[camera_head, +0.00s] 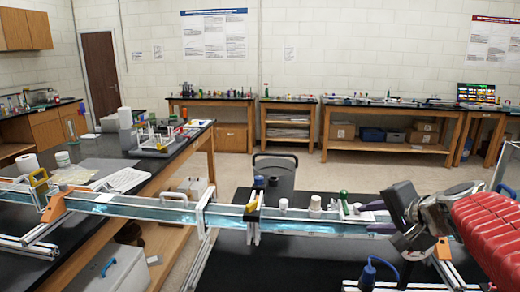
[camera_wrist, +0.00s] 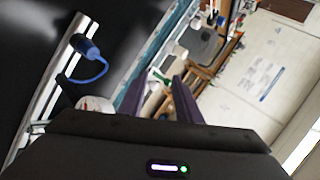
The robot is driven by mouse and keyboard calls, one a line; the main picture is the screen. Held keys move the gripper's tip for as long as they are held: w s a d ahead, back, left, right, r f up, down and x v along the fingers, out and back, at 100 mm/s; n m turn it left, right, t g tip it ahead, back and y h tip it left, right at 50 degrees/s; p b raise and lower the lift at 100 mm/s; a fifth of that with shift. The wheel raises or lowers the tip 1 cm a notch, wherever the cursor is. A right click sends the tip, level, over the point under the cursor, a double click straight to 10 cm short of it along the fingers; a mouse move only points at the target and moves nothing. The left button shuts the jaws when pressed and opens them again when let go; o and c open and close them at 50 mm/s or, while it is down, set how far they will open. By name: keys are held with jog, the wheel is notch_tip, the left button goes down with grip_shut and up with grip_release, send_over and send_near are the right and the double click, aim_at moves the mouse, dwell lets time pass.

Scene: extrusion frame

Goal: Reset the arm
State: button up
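My arm comes in from the right of the head view with a red ribbed sleeve (camera_head: 492,232). My gripper (camera_head: 372,216) is at its end, level with the long rail and pointing left. In the wrist view its two purple fingers (camera_wrist: 160,92) stand apart with nothing seen held between them. The long silver extrusion rail with a bluish channel (camera_head: 325,226) runs across the middle of the head view, just beyond the fingers. I cannot tell whether they touch it. White caps and a green-topped part (camera_head: 343,197) stand along the rail.
A blue plug-like part with a cable (camera_head: 368,274) is below my gripper; it also shows in the wrist view (camera_wrist: 88,48). A black bench (camera_head: 262,262) lies under the rail. A grey bin (camera_head: 275,172) stands behind. A cluttered bench (camera_head: 190,140) is at left.

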jog(key=s+a+f+n+g, duration=0.35)
jog(key=s+a+n, duration=0.25)
jog(key=s+a, duration=0.4)
jog(key=s+a+f+n+g+h, duration=0.1)
jog(key=s+f+n, duration=0.5)
jog(key=s, duration=0.6)
jog(key=shift+a+f+n+h, duration=0.3)
jog(key=shift+a+f+h, duration=0.05)
jog(key=shift+a+h, duration=0.25)
jog(key=shift+s+d+g, duration=0.1)
jog(key=shift+g, duration=0.15)
